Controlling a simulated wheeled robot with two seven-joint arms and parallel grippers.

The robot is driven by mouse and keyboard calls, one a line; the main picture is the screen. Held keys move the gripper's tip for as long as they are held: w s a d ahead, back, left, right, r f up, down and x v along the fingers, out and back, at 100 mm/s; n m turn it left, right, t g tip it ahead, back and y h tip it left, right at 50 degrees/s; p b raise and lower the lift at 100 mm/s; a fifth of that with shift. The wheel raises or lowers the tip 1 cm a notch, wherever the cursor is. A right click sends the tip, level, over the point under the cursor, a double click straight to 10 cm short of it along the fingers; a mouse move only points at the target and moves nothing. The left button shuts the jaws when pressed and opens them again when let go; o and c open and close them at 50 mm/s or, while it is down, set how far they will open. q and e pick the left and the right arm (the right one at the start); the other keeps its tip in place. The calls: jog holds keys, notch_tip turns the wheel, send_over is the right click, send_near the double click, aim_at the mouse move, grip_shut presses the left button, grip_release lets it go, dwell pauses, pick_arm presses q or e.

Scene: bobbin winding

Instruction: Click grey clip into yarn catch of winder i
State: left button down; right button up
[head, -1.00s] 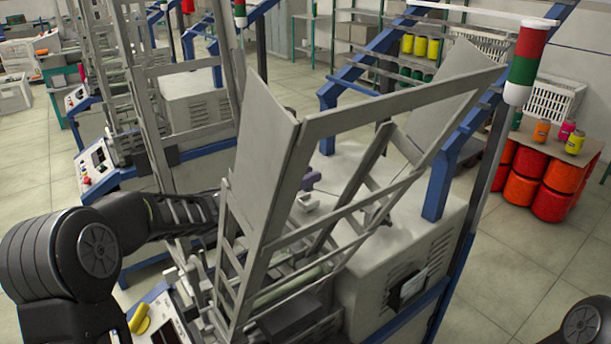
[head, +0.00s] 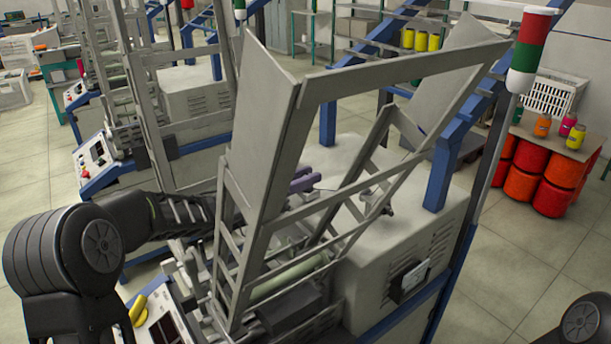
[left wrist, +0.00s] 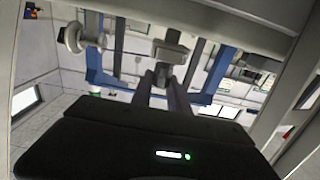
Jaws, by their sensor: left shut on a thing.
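The winder (head: 400,235) in front of me has a tall grey metal frame. My left arm reaches behind this frame from the left. My left gripper (head: 303,181) shows only as small purplish fingers through the frame's opening. In the left wrist view the gripper (left wrist: 165,88) is shut on the grey clip (left wrist: 170,48), which sticks out beyond the fingertips. A pale spool-shaped part (left wrist: 82,37) is left of the clip, apart from it, with a thin dark line running between them. I cannot pick out the yarn catch with certainty. My right gripper is out of view.
Grey frame bars (head: 285,150) stand close around my left forearm. A red, green and white signal lamp (head: 530,48) hangs at the upper right. A table with yarn cones (head: 543,126) and red drums stands right. The floor between is clear.

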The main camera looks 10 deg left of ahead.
pick_arm(q)
jog(key=shift+f, duration=0.3)
jog(key=c, duration=1.2)
grip_release()
jog(key=shift+b+v, duration=0.55)
jog(key=shift+v, duration=3.35)
